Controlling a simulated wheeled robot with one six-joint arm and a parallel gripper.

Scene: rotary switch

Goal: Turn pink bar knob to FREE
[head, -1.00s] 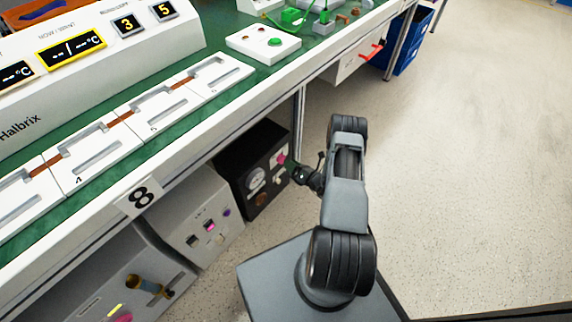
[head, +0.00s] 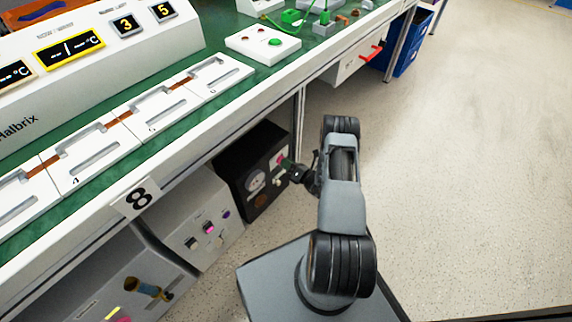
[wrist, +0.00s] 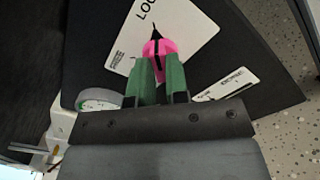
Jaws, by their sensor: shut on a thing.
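The pink bar knob (wrist: 160,46) sits on a white plate (wrist: 122,58) on a black panel in the wrist view. A black pointer line runs along it and up to a dark tip. Letters starting "LO" show on the plate near the pointer tip. My gripper (wrist: 161,66) is shut on the knob, its two green fingers on either side. The fingers hide the knob's lower part. No FREE mark is readable. In the head view the knob (head: 281,158) is a small pink patch on the black box (head: 240,150) beside my gripper (head: 291,165).
A round white dial (wrist: 99,98) and a second white label (wrist: 235,82) are on the same panel. The black box stands under the bench (head: 240,92), next to a grey box (head: 195,235) with small knobs. Speckled floor (head: 450,180) is open to the right.

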